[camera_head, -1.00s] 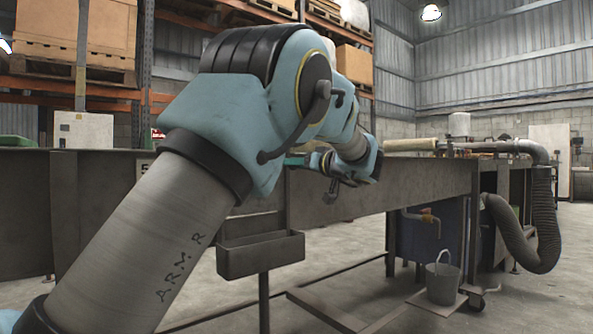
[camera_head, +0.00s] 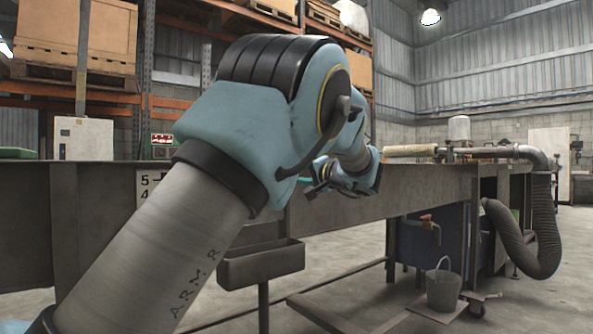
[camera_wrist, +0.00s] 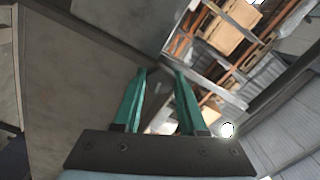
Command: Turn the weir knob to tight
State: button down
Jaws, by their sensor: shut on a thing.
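My gripper (camera_head: 305,181) is at the grey metal tank wall (camera_head: 425,195), past the bend of my arm in the head view. In the wrist view its two green fingers (camera_wrist: 160,74) are closed in on a small thing at their tips, with a narrow gap between them.
A grey trough (camera_head: 262,265) hangs low on the wall, under my arm. A number sign (camera_head: 150,186) is on the wall at left. A bucket (camera_head: 443,286) and a ribbed hose (camera_head: 540,225) are at right. Open floor lies in front.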

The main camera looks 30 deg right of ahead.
jog(key=shift+m+p, duration=0.6)
jog(key=shift+m, duration=0.6)
jog(key=shift+c, duration=2.3)
grip_release()
jog(key=s+d+p, duration=0.1)
jog(key=s+d, duration=0.1)
jog(key=s, duration=0.8)
jog(key=shift+s+p, duration=0.3)
jog(key=shift+s, duration=0.05)
jog(key=shift+d+f+m, duration=0.1)
jog(key=shift+m, duration=0.2)
